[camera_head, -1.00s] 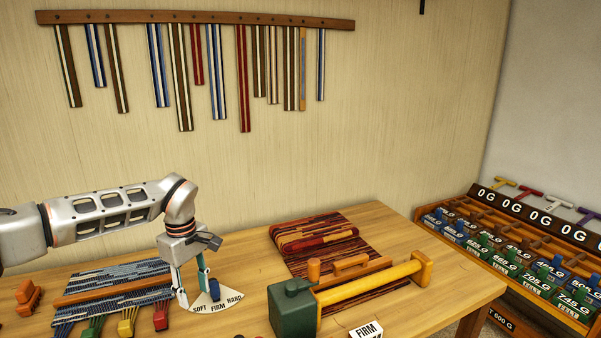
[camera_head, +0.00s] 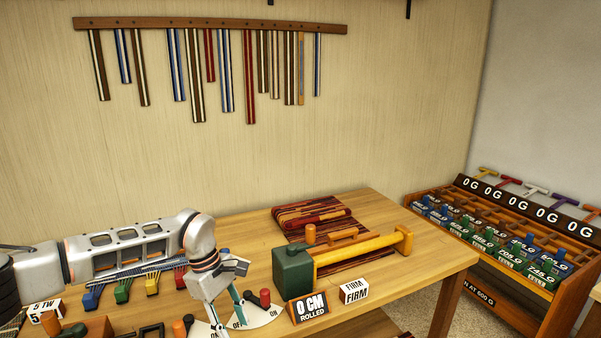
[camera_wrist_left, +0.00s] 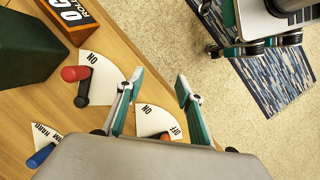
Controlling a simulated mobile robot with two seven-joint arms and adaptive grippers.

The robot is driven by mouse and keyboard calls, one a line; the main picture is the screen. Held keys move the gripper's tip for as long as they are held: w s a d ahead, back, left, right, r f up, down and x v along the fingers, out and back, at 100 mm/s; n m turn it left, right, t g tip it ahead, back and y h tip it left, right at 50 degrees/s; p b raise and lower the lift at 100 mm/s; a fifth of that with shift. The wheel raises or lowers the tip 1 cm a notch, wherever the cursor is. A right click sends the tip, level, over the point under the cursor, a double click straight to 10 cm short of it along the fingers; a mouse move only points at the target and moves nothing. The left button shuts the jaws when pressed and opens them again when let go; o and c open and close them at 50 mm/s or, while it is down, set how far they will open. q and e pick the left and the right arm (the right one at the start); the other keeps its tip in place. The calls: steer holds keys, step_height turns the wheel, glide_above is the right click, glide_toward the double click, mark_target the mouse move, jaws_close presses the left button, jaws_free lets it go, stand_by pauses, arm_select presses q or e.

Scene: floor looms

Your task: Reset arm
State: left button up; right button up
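My left gripper (camera_head: 240,321) hangs over the front edge of the table (camera_head: 436,257) in the head view, beside a white OFF/ON dial (camera_head: 262,317). In the left wrist view its two grey and teal fingers (camera_wrist_left: 160,82) are apart with nothing between them. An ON dial with a red-knobbed lever (camera_wrist_left: 92,68) lies to their left, and an ON/OFF dial (camera_wrist_left: 155,119) shows close to the fingers. I cannot tell whether the gripper touches a dial. My right gripper does not show.
A loom with a yellow roller (camera_head: 360,253) and green box (camera_head: 293,270) stands on the table. A 0 CM sign (camera_head: 310,307) and FIRM sign (camera_head: 354,291) sit in front. A weight rack (camera_head: 500,235) is right. Bare floor (camera_wrist_left: 215,105) lies beyond the table edge.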

arm_select(q)
steer(key=s+d+f+n+g+h, duration=0.15)
steer(key=s+d+h, duration=0.35)
steer(key=d, duration=0.5)
steer(key=s+d+f+n+g+h, duration=0.1)
steer(key=s+d+n+h, duration=0.1)
steer(key=s+d, duration=0.6)
steer(key=s+d+r+n+t+h, duration=0.2)
steer(key=d+r+n+t+h, duration=0.3)
steer(key=d+r+n+h, duration=0.65)
steer(key=w+a+f+n+t+y, duration=0.2)
steer(key=a+f+n+t+y, duration=0.6)
steer(key=n, duration=0.6)
steer(key=w+a+f+n+t+y, duration=0.2)
steer(key=a+f+n+t+y, duration=0.3)
steer(key=a+n, duration=0.7)
steer(key=s+a+f+n+g+y, duration=0.3)
steer(key=s+a+f+n+y, duration=0.2)
steer(key=s+a+f+n, duration=0.9)
step_height(320, 180, down, 3)
steer(key=shift+s+f+y, duration=0.15)
steer(key=shift+f+y, duration=0.05)
steer(key=shift+y, duration=0.15)
